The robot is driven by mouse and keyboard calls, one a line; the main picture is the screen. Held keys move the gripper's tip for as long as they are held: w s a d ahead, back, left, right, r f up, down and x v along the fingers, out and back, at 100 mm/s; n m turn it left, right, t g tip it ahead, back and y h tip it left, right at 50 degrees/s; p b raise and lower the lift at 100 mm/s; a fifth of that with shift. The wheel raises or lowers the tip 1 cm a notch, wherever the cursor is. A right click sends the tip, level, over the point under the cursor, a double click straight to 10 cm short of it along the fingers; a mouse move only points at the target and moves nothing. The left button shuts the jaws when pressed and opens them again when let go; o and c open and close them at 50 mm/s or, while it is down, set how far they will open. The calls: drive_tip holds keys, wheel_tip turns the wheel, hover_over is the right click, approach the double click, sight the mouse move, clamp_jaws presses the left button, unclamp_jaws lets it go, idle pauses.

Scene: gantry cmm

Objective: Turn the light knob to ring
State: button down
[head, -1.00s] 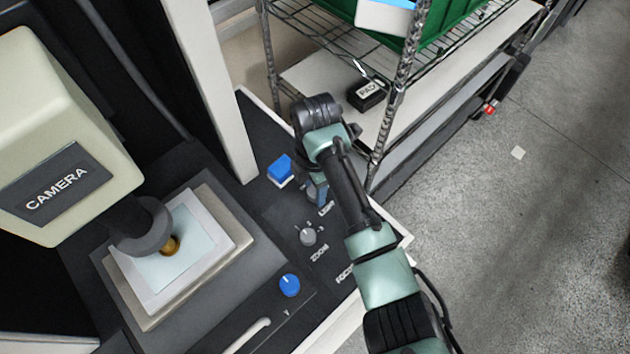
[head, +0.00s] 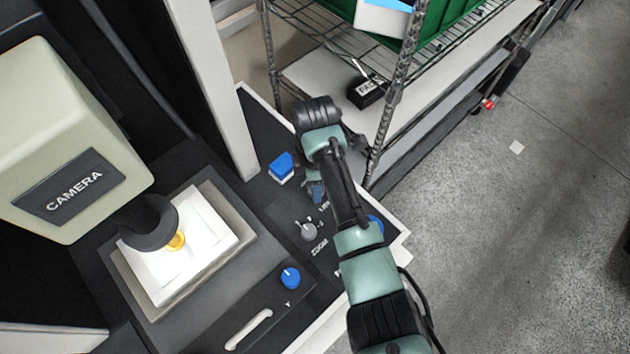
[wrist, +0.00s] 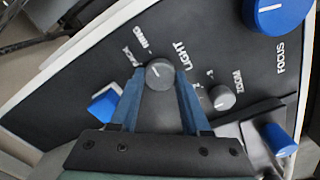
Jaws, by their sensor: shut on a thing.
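The light knob (wrist: 158,73) is a small grey round knob on the dark panel, beside the LIGHT label (wrist: 181,56). The RING label (wrist: 140,37) and a second small label lie just beyond it. A short pale mark shows on the knob's top, on the side toward these labels; its exact setting is too small to tell. My gripper (wrist: 159,82) is shut on the light knob, one blue finger on each side. In the head view my gripper (head: 317,190) reaches down to the panel, and my wrist hides the knob.
The grey zoom knob (wrist: 222,97) stands close to the right finger. The large blue focus knob (wrist: 277,12) is farther right. A blue block-shaped control (head: 282,168) sits left of my gripper. The wire shelf (head: 385,130) stands close behind my wrist.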

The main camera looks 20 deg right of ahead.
drive_tip(key=shift+c, duration=1.9)
unclamp_jaws()
wheel_tip(320, 180, up, 13)
drive_tip(key=p, duration=0.1)
drive_tip(key=shift+p, duration=0.4)
